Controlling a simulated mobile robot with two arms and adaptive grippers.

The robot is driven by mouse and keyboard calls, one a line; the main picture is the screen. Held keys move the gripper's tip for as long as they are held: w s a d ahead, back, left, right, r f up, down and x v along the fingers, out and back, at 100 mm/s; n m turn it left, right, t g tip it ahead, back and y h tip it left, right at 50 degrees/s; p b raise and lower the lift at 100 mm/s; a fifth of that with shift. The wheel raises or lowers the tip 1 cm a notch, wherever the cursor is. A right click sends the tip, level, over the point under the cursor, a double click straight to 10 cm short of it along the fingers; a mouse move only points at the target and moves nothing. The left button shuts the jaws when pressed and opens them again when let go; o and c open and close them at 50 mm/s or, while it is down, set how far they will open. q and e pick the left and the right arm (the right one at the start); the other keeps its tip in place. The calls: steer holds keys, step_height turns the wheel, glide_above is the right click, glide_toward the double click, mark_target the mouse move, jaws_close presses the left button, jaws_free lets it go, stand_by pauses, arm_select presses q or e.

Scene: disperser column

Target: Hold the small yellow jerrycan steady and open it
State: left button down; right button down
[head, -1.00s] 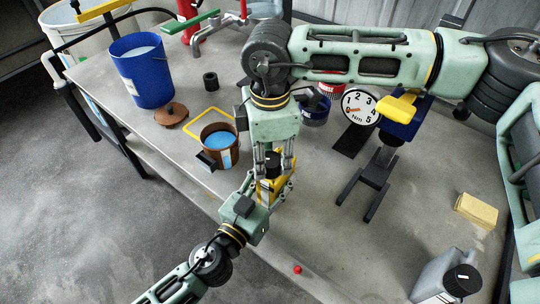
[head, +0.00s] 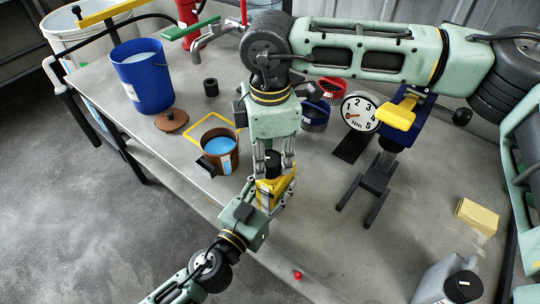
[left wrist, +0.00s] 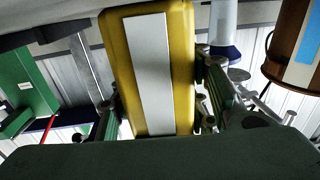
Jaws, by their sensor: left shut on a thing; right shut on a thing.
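The small yellow jerrycan (head: 268,196) stands upright near the front edge of the workbench, partly hidden by my grippers. In the left wrist view, its yellow side with a pale label (left wrist: 180,75) fills the middle. My left gripper (head: 277,194) comes from the front and is shut on the can's body, with a finger on each side. My right gripper (head: 273,166) points down from above and is shut on the black cap (head: 272,158) on top of the can. I cannot tell whether the cap is loose.
A brown pot (head: 203,137) with blue contents stands left of the grippers, near a blue bucket (head: 155,90) and a brown lid (head: 171,120). A torque gauge (head: 360,112), yellow sponge (head: 477,215) and grey container (head: 437,283) are to the right.

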mark_target(270, 156)
steer(key=shift+r, duration=2)
arm_select(q)
steer(key=c, duration=0.9)
jaws_free()
steer(key=v, duration=1.2)
